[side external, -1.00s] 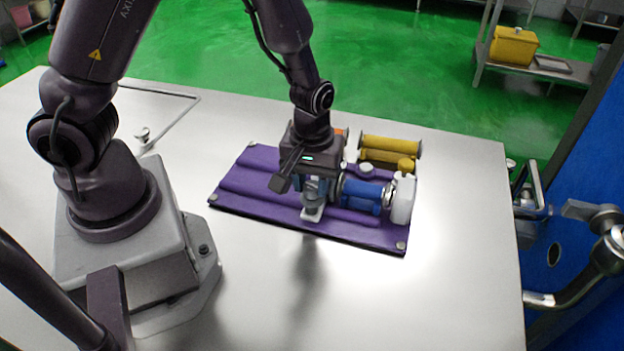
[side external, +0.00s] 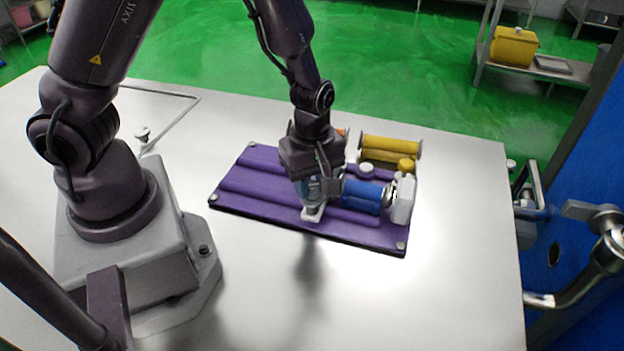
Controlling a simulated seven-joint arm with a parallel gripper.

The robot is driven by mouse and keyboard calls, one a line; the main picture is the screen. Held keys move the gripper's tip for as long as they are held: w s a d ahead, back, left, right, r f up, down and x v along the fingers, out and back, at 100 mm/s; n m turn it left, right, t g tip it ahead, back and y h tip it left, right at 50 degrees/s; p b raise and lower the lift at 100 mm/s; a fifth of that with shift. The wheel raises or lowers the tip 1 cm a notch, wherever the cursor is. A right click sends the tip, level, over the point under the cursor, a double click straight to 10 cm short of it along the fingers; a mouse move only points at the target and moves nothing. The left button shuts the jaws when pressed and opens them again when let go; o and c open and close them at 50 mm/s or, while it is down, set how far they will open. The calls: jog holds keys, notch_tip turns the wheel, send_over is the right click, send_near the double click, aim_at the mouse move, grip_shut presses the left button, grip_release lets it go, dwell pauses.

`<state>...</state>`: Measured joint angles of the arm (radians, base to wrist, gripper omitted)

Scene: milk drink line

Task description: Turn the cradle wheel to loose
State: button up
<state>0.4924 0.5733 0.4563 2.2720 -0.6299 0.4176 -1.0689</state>
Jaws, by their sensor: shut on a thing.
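My gripper (side external: 313,197) points down over the left end of a blue cylinder (side external: 361,196) lying on the purple mat. It is shut on the cradle wheel, which the fingers and the gripper body mostly hide. A pale foot (side external: 313,214) shows on the mat just under the fingertips. A white block (side external: 403,199) stands at the right end of the blue cylinder, with a grey ring between them. I cannot read the wheel's setting from this view.
The purple mat (side external: 240,191) has raised ridges and lies on a steel table (side external: 440,300). Behind the cylinder are a yellow roller (side external: 390,148), a small yellow cap (side external: 406,165) and a white cap (side external: 366,170). An orange piece is partly hidden behind my gripper. The table's front is clear.

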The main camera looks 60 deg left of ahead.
aim_at(312, 185)
dwell(0.4)
jog(key=o, duration=0.9)
jog(key=shift+o, duration=0.2)
jog(key=shift+r, duration=0.1)
notch_tip(312, 185, up, 13)
